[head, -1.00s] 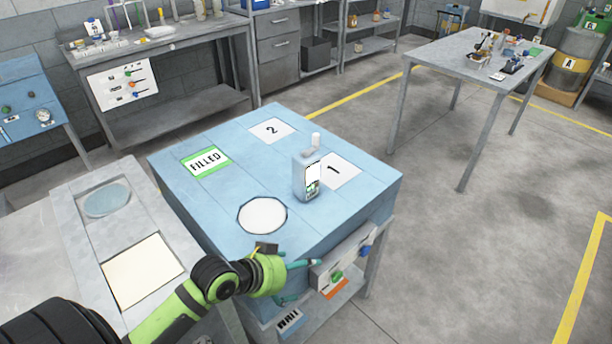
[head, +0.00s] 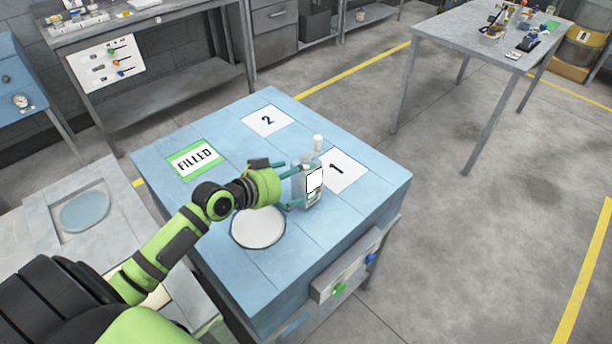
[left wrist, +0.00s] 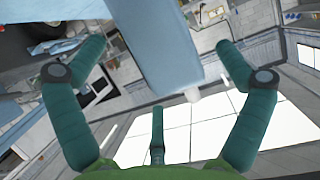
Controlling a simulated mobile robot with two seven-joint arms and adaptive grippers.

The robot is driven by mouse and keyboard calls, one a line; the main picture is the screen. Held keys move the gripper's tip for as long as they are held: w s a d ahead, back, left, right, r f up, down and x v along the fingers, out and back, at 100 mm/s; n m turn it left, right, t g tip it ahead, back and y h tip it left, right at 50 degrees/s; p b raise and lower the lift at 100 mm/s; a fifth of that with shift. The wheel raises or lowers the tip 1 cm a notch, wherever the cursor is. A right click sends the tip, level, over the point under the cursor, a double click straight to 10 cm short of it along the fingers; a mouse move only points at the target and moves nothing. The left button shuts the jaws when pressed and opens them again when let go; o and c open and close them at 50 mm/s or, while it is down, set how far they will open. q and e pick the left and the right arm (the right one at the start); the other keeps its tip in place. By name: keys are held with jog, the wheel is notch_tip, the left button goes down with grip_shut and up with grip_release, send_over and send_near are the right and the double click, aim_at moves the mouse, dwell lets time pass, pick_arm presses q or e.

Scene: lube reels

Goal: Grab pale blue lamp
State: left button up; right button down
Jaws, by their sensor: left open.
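A pale blue-grey jug-like container (head: 314,190) with a white cap and a white label stands upright on the blue table beside the card marked 1. I see nothing clearly shaped like a lamp; this is the nearest pale blue object. My left gripper (head: 291,188) is open at the container's left side, its fingers partly overlapping it in the head view. In the left wrist view a pale blue body (left wrist: 165,50) lies between the spread fingers of the left gripper (left wrist: 155,65), with gaps on both sides. My right gripper is not in view.
The blue table (head: 330,245) carries a green-edged FILLED card (head: 195,158), a card marked 2 (head: 268,121) and a white disc (head: 258,229). A grey table (head: 440,40) with small items stands at the back right. The floor at right is clear.

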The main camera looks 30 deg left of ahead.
aim_at(310, 176)
pick_arm(q)
jog(key=x, duration=0.2)
jog(key=p+x, duration=0.1)
jog(key=x, duration=0.1)
jog(key=shift+w+d+f, duration=0.2)
jog(key=shift+f, duration=0.2)
jog(key=shift+s, duration=0.1)
jog(key=c, duration=1.5)
jog(key=shift+r, duration=0.1)
